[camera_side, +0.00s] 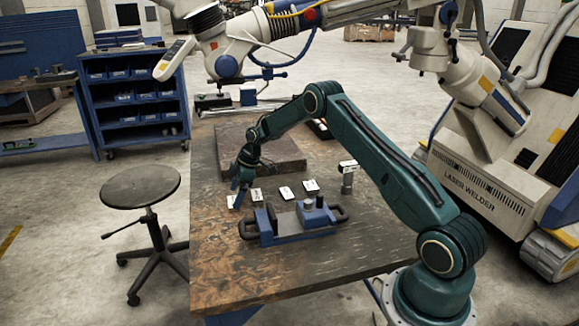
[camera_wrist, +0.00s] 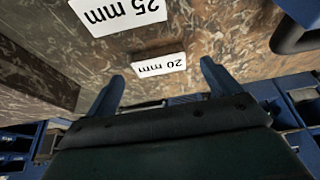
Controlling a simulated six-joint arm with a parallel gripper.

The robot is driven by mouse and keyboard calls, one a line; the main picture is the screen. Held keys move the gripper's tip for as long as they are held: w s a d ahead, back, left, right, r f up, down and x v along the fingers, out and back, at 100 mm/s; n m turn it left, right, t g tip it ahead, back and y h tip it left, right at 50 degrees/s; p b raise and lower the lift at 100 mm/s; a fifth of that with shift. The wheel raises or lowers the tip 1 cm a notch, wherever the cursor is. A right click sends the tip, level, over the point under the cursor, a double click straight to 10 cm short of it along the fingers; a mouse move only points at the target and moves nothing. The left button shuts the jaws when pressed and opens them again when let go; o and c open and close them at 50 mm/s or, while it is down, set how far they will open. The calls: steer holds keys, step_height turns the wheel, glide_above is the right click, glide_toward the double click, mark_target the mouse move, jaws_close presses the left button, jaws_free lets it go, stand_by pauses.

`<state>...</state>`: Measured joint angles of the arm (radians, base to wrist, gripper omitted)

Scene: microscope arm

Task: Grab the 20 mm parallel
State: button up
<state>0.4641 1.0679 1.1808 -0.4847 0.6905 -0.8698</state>
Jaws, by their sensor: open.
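The 20 mm parallel shows in the wrist view as a small block with a white "20 mm" face (camera_wrist: 158,64), upside down in the picture. It lies between and just beyond the two blue fingertips of my gripper (camera_wrist: 160,74), which are spread apart and empty. In the side view my gripper (camera_side: 241,183) points down, low over the bench, at the left end of a row of white-labelled blocks. The leftmost white block (camera_side: 232,201) sits right by the fingers, partly hidden by them; its label is too small to read there.
A "25 mm" block (camera_wrist: 115,14) lies close beside the 20 mm one. More labelled blocks (camera_side: 286,192) continue to the right. A blue vise (camera_side: 290,225) stands in front of the row. A dark raised plate (camera_side: 260,150) lies behind. The bench's front left (camera_side: 215,270) is clear.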

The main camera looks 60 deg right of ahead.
steer(key=shift+x, duration=1.25)
steer(key=c, duration=1.3)
